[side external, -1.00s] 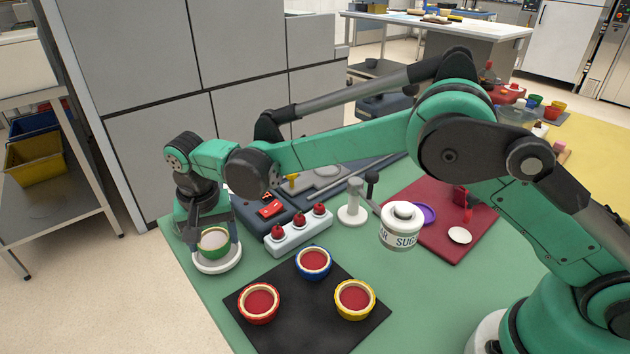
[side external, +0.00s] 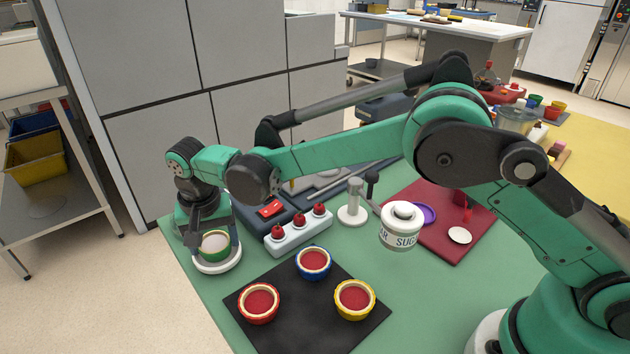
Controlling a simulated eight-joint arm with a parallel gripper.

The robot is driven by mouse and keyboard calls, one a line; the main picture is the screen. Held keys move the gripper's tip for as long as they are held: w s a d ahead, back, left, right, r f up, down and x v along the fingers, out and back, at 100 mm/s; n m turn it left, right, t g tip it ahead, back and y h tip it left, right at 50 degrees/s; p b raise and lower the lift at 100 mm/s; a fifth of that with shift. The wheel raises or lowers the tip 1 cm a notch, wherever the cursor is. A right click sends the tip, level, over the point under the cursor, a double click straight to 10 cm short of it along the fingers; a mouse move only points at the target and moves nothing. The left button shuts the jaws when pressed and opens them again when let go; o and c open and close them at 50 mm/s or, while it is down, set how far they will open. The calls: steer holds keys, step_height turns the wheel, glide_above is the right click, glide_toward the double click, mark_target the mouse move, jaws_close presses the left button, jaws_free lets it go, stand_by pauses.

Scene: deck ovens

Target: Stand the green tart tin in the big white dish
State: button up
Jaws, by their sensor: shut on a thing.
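The green tart tin (side external: 214,246) has a pale inside and is upright in the big white dish (side external: 219,269), at the left corner of the green table. My gripper (side external: 214,240) points down over the dish, with its fingers on either side of the tin, and is shut on it. The tin's base is hidden by the dish rim, so I cannot tell whether it touches the dish floor.
A black mat (side external: 313,325) in front holds a red tin (side external: 259,302), a blue tin (side external: 313,263) and a yellow tin (side external: 355,299). A sugar jar (side external: 401,226) stands further right.

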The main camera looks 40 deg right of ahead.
steer(key=shift+f, duration=0.25)
steer(key=o, duration=1.2)
steer(key=shift+c, duration=0.2)
step_height(320, 180, up, 11)
steer(key=s, duration=0.1)
steer(key=shift+s+a, duration=0.15)
steer(key=shift+a, duration=0.1)
